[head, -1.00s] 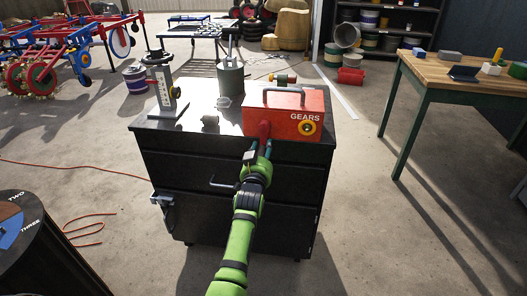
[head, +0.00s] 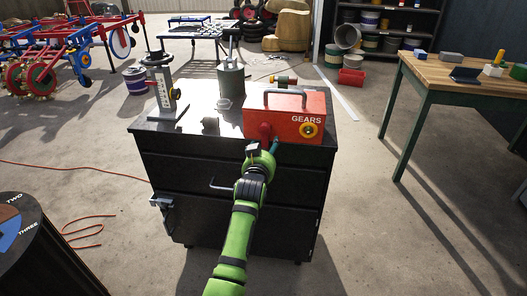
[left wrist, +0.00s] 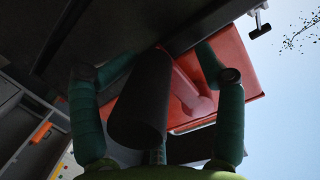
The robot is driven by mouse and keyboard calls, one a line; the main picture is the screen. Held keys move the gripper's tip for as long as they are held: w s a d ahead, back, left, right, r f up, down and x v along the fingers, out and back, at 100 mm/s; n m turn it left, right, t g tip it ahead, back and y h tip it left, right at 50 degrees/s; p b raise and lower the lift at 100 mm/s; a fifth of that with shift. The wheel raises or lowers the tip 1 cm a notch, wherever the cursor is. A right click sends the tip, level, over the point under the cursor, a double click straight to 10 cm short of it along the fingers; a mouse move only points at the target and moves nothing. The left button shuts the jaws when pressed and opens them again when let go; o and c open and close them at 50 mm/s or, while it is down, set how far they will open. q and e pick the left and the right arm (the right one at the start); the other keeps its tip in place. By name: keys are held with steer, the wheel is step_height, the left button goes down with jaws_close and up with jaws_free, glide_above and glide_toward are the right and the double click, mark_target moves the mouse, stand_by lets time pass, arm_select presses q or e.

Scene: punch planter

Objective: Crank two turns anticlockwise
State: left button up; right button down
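The red gear box (head: 284,118) marked GEARS stands at the front right of the dark cabinet top, with a grey carrying handle and a yellow-ringed knob on its front. Its red crank arm (head: 265,131) sits at the front left of the box; it also shows in the left wrist view (left wrist: 190,88). A dark cylindrical crank grip (left wrist: 140,100) lies between the fingers of my left gripper (head: 266,147). The left gripper is open around this grip, with a clear gap on the right finger's side; contact with the left finger cannot be told. My right gripper is out of view.
A bent black handle (head: 220,186) projects from the cabinet front. A wooden workbench (head: 465,80) is to the right, with open floor between.

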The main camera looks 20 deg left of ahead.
mark_target(267, 115)
arm_select(q)
steer(key=shift+t+y, duration=0.4)
steer(key=shift+t, duration=0.5)
steer(key=r, duration=0.9)
steer(key=shift+a+r, duration=0.35)
steer(key=shift+r, duration=0.05)
steer(key=shift+s+r, duration=0.1)
steer(key=shift+d+f, duration=0.2)
steer(key=shift+d, duration=0.1)
steer(key=shift+s+d+f+p, duration=0.1)
steer(key=shift+s+f+p, duration=0.1)
steer(key=shift+p, duration=0.3)
steer(key=shift+s+d, duration=0.1)
steer(key=shift+s, duration=0.15)
steer(key=v, duration=0.1)
steer(key=p+v, duration=0.1)
steer(key=shift+s+r+p, duration=0.1)
steer(key=shift+s+p, duration=0.2)
steer(key=shift+s, duration=0.15)
steer(key=shift+s+d+f+p, duration=0.1)
steer(key=shift+s+f+p, duration=0.15)
steer(key=shift+s+p, duration=0.1)
steer(key=shift+p+v, duration=1.05)
steer(key=shift+v, duration=0.85)
steer(key=shift+w+d, duration=0.1)
